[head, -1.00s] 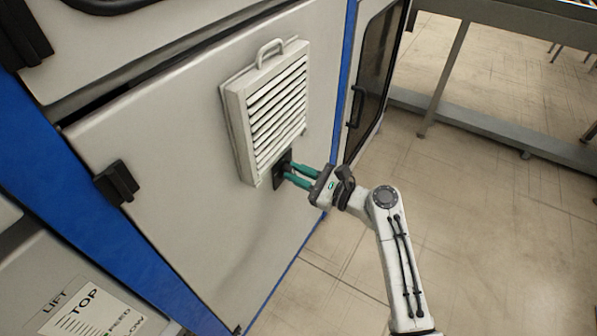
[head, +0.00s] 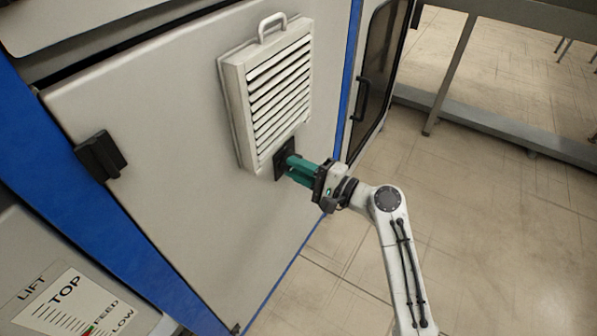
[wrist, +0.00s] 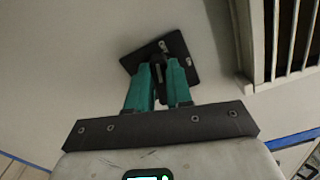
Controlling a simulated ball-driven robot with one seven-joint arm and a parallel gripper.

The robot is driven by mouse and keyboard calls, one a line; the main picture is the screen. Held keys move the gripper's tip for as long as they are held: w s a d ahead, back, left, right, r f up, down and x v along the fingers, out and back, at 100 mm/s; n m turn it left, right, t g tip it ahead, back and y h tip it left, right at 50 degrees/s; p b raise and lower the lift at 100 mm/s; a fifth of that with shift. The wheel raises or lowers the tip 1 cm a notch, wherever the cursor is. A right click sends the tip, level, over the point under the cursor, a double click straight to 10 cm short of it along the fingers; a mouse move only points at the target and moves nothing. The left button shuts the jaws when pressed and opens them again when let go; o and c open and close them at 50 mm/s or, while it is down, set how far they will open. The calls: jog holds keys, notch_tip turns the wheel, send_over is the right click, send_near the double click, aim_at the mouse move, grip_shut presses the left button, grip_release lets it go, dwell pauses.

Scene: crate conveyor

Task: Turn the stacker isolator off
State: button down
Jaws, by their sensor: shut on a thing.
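The stacker isolator is a small black square plate (head: 280,168) on the grey cabinet door, just below the louvred vent. It also shows in the wrist view (wrist: 178,48), tilted in the picture. My gripper (head: 290,164) reaches it from the right with its teal fingers at the plate. In the wrist view my gripper (wrist: 160,76) has its fingers close together on the isolator's handle, in front of the plate. The fingers hide most of the handle, so its exact angle is hard to tell.
The white louvred vent (head: 270,95) with a top handle stands out from the door just above the isolator. A black latch (head: 100,155) sits at the door's left. A LIFT scale label (head: 68,303) is at lower left. Open tiled floor lies to the right.

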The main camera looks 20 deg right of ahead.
jog(key=shift+f+n+b, duration=0.2)
jog(key=shift+n+b, duration=0.25)
jog(key=shift+n, duration=0.3)
jog(key=shift+f+n+b, duration=0.15)
jog(key=shift+n+b, duration=0.3)
jog(key=shift+n, duration=0.3)
jog(key=shift+a, duration=0.1)
jog(key=c, duration=1)
grip_release()
jog(key=p+v, duration=0.1)
jog(key=v, duration=1)
jog(key=shift+a, duration=0.1)
